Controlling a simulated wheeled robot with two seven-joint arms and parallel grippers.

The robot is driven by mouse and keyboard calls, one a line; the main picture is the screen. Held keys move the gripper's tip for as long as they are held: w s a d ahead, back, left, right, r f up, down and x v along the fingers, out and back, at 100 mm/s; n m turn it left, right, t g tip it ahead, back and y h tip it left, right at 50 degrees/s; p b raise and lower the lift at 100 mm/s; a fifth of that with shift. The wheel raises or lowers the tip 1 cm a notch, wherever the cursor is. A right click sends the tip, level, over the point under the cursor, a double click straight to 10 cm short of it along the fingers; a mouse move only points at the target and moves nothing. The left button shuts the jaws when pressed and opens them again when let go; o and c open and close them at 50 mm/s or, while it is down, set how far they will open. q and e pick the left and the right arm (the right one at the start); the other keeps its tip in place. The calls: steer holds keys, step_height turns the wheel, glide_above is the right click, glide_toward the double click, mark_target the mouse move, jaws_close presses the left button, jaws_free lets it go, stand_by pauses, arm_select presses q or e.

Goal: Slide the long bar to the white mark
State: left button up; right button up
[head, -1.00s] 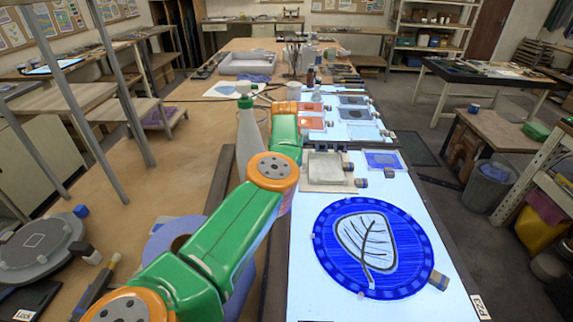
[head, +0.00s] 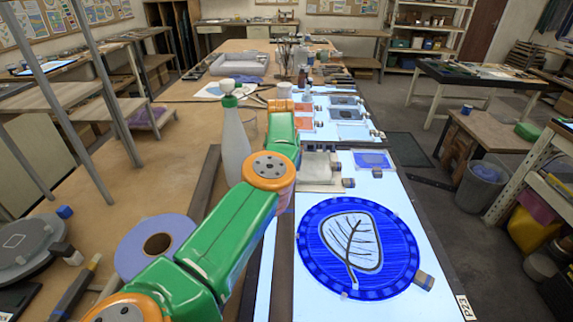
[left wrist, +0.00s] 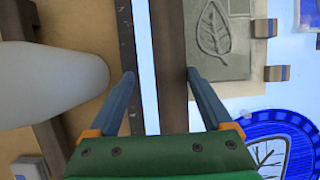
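The long bar is a dark brown strip (head: 283,272) along the left side of the glowing light table, partly hidden behind my left arm. In the left wrist view the bar (left wrist: 172,100) runs top to bottom, with a bright strip of table on its left. My left gripper (left wrist: 160,77) is open, one fingertip on each side of the bar in the picture. I cannot tell its height or whether it touches. In the head view its fingers are hidden by the arm. I cannot make out the white mark. My right gripper is not in view.
A white bottle with a green cap (head: 235,145) stands close left of my arm. A purple roll (head: 152,246) lies on the wooden table. A blue round leaf panel (head: 392,248) and a grey leaf relief (left wrist: 222,38) lie on the light table right of the bar.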

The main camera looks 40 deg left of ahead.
arm_select(q)
steer(key=shift+w+d, duration=0.2)
steer(key=shift+d, duration=0.05)
steer(key=shift+d+r, duration=0.15)
steer(key=b+v, duration=0.3)
steer(key=v, duration=0.3)
steer(key=shift+s, duration=0.15)
steer(key=shift+r, duration=0.45)
steer(key=shift+f, duration=0.1)
